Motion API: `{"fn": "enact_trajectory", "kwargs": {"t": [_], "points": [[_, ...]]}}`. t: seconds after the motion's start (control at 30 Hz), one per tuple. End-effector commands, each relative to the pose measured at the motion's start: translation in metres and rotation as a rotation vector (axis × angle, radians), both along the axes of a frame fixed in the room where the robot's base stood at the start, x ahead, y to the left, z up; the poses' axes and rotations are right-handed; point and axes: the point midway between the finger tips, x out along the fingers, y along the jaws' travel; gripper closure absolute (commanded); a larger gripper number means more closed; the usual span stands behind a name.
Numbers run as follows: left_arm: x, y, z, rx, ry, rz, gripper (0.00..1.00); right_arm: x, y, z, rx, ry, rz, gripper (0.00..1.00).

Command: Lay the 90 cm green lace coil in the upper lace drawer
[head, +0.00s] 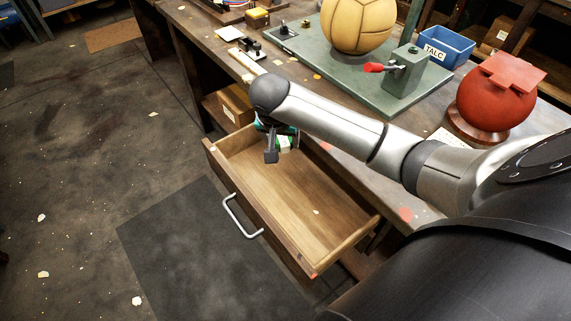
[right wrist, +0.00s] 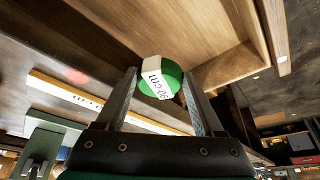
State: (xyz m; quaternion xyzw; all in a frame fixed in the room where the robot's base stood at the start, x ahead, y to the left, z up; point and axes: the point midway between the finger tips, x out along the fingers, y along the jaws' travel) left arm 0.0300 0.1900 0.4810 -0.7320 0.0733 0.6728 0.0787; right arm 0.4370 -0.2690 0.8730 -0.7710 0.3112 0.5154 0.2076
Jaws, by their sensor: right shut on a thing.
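The green lace coil (right wrist: 172,82) has a white band marked "90 cm". It sits between the fingertips of my right gripper (right wrist: 160,76), which is shut on it. In the head view the right gripper (head: 272,151) points down over the back left part of the pulled-out drawer (head: 285,195), with a bit of the coil (head: 284,143) showing beside it. I cannot tell whether the coil touches the drawer floor. The drawer is wooden, with a bare floor apart from a small pale fleck and a metal handle (head: 240,216) on its front. My left gripper is not seen.
The workbench (head: 335,165) stands behind the drawer. It carries a green plate (head: 300,45) with a tan ball (head: 358,22) and a red-handled clamp (head: 402,72), a blue TALC box (head: 447,47), and a red ball (head: 495,100). A cardboard box (head: 236,104) sits on a shelf left of the drawer.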

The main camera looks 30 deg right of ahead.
Motion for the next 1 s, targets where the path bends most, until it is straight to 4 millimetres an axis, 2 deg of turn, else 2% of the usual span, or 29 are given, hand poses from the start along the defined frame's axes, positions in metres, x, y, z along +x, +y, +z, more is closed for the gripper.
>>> {"fn": "enact_trajectory", "kwargs": {"t": [0.03, 0.1, 0.3, 0.53, 0.77, 0.9, 1.0], "points": [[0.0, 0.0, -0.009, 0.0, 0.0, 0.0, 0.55, -0.001, -0.001, -0.019, -0.002, 0.003, -0.002, 0.87], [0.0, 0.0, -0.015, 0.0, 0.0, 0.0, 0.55, -0.001, -0.001, -0.037, -0.002, 0.003, 0.0, 0.87], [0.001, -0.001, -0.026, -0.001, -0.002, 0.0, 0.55, 0.0, 0.0, -0.071, 0.0, 0.0, 0.001, 0.87], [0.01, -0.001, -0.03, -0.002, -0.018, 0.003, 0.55, 0.0, 0.0, -0.086, 0.0, 0.0, 0.001, 0.87], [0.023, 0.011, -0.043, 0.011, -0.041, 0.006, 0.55, 0.0, 0.0, -0.12, -0.001, 0.0, 0.002, 0.87], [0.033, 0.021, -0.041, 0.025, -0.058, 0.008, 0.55, 0.0, 0.0, -0.12, -0.001, -0.002, 0.001, 0.87], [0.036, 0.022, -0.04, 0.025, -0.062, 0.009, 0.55, 0.0, 0.0, -0.12, 0.0, -0.001, 0.001, 0.87]]}}
